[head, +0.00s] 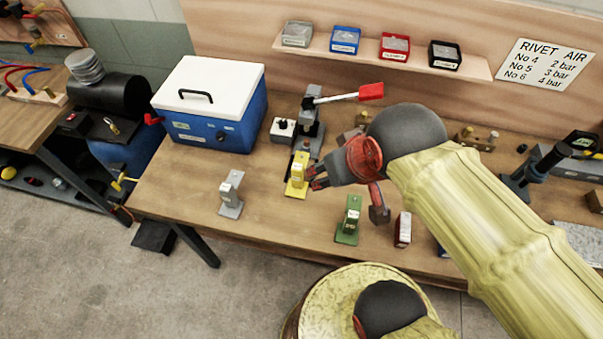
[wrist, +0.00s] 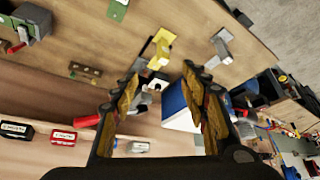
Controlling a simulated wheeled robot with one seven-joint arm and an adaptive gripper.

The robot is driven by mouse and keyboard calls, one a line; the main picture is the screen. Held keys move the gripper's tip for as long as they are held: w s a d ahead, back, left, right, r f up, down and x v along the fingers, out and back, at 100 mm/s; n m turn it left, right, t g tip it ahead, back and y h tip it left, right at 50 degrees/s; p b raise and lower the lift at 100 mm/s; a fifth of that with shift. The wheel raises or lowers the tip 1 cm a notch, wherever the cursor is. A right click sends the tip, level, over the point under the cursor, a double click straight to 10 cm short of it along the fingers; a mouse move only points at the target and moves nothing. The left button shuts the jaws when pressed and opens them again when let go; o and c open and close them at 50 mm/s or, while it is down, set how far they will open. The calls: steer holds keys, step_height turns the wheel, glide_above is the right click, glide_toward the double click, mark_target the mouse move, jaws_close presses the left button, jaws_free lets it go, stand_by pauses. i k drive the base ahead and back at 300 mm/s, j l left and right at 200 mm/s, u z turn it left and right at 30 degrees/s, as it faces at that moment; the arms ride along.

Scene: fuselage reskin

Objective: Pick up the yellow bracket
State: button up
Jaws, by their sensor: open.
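The yellow bracket (head: 298,172) stands upright on the wooden bench, in front of the lever press. In the wrist view the yellow bracket (wrist: 162,47) shows beyond my fingertips, roughly centred between them. My gripper (head: 316,177) is open and empty. In the head view it appears just right of the bracket, its fingers pointing left; I cannot tell the exact gap. In the wrist view my two fingers (wrist: 163,70) are spread apart, with nothing between them.
A grey bracket (head: 231,192) stands left of the yellow one, a green bracket (head: 349,220) to the right. Behind are a blue cooler box (head: 215,128) and a lever press (head: 312,125) with a red handle. Bench between brackets is clear.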

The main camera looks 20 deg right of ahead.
mark_target(296, 187)
steer(key=k+j+z, duration=0.1)
steer(key=z, duration=0.3)
steer(key=k+j+z, duration=0.1)
steer(key=z, duration=0.3)
steer(key=k+j+z, duration=0.1)
steer(key=z, duration=0.3)
steer(key=k+z, duration=0.15)
steer(key=z, duration=0.2)
steer(key=k, duration=0.4)
